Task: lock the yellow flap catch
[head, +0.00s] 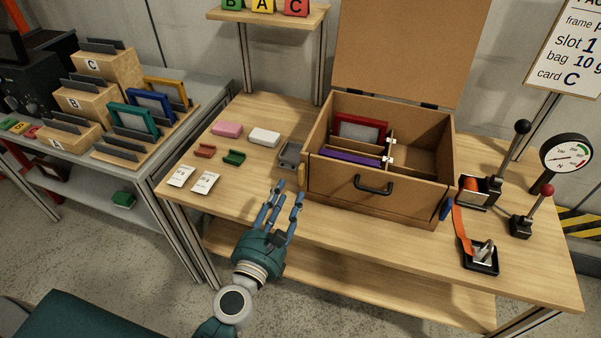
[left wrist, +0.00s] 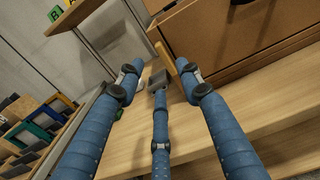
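The wooden box (head: 335,192) stands on the workbench, with a front flap that is up and carries a black handle (head: 373,187). The yellow flap catch (head: 302,173) is at the left end of the flap, standing roughly upright; its exact turn is hard to tell. It also shows in the left wrist view (left wrist: 185,66), just beyond the fingers. A blue catch (head: 446,208) is at the flap's right end. My left gripper (head: 283,196) is open and empty, in front of and left of the yellow catch, apart from it. My right gripper is out of view.
The box lid (head: 405,45) stands open. A grey holder (head: 290,154) sits close left of the box. Pink, white, red and green blocks and two white packets (head: 205,182) lie further left. Levers, a gauge (head: 566,153) and an orange strap (head: 462,230) stand right.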

